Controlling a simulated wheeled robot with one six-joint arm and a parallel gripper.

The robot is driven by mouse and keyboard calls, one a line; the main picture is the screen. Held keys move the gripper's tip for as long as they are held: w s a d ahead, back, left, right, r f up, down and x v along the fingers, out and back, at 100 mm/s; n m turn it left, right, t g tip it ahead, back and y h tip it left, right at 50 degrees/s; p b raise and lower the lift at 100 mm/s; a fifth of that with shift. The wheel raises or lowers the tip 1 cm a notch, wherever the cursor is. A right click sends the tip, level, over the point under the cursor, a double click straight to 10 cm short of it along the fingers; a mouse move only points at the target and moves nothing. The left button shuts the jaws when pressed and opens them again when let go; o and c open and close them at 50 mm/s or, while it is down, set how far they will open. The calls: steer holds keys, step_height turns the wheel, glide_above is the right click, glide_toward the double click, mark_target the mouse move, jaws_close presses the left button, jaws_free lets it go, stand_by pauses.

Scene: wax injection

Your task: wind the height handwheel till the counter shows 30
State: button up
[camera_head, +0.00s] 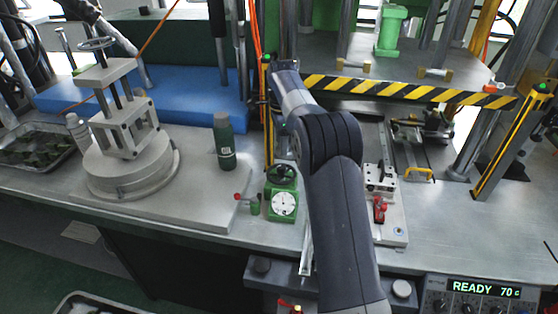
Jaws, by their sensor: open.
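Two handwheels show. A grey handwheel (97,43) tops a screw on a pale metal stand (122,125) with a round base, at the left. A small dark handwheel (282,175) sits on a green box (271,209) in the middle of the bench, left of my arm. The frame does not label either as the height handwheel. A round white dial (284,204) is on the front of the green box; its reading is too small to tell. My dark arm rises from the bottom centre and bends up-left; I cannot make out my gripper.
A dark green bottle (224,142) stands left of the green box. A small red-knobbed lever (239,198) is beside the box. A yellow-black striped bar (400,90) crosses behind my arm. A display (484,289) at bottom right reads READY 70. A tray (36,147) is at far left.

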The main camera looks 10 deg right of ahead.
mark_target(282, 165)
step_height(282, 165, down, 9)
steer(key=shift+r+p, duration=0.1)
steer(key=shift+p, duration=0.35)
steer(key=shift+c, duration=0.3)
steer(key=c, duration=0.9)
